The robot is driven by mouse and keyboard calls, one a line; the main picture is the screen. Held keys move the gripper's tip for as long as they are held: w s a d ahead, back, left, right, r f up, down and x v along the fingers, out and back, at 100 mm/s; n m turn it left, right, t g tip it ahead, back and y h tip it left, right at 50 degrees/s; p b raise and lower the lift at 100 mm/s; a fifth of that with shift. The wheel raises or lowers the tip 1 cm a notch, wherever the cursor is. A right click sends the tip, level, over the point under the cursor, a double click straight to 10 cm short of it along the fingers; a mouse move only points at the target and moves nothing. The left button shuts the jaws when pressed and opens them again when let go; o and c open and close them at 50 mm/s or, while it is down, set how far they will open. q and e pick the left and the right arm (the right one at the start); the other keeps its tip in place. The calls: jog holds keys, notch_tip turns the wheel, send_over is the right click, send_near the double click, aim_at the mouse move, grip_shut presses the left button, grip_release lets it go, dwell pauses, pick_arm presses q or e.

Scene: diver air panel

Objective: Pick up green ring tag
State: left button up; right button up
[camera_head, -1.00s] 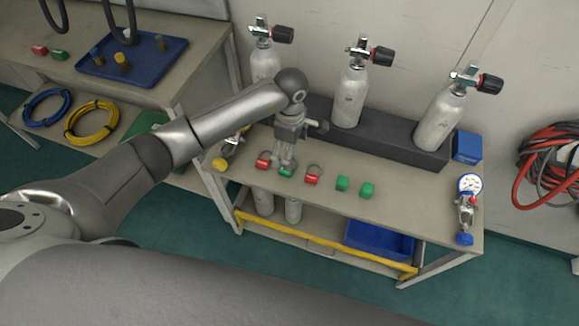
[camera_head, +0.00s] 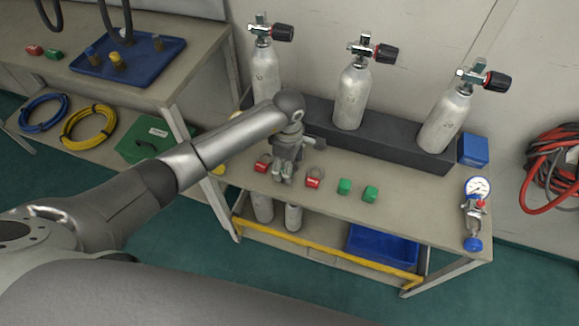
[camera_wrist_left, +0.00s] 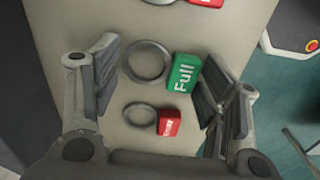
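The green ring tag (camera_wrist_left: 184,76), marked "Full", lies on the bench with its grey ring (camera_wrist_left: 148,62) to its left in the left wrist view. My left gripper (camera_wrist_left: 160,92) is open, with one finger on each side of the green tag and ring. No contact shows. In the head view my left gripper (camera_head: 283,179) points down over the bench and hides this tag. A red ring tag (camera_wrist_left: 169,122) with a smaller-looking ring lies beside it, also between the fingers in the wrist view. My right gripper is not in view.
Red tags (camera_head: 263,163) and (camera_head: 313,177) flank the gripper. Two more green tags (camera_head: 345,186) (camera_head: 370,193) lie to the right. Cylinders (camera_head: 351,95) stand in a dark rack (camera_head: 400,145) behind. A gauge (camera_head: 478,188) stands at the bench's right end.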

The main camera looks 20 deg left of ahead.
pick_arm(q)
jog(key=shift+s, duration=0.1)
jog(key=c, duration=1.3)
jog(key=shift+o, duration=0.2)
jog(key=shift+r, duration=0.1)
jog(key=shift+r+p, duration=0.25)
jog(key=shift+p, duration=0.1)
notch_tip(320, 180, up, 4)
jog(key=p, duration=0.3)
jog(key=shift+s+f, duration=0.15)
jog(key=shift+f, duration=0.1)
jog(key=s+d+r+p, duration=0.6)
jog(key=s+r+p, duration=0.2)
jog(key=s+p, duration=0.2)
jog(key=shift+s+r+p, duration=0.3)
jog(key=shift+s+r, duration=0.1)
jog(key=shift+s, duration=0.7)
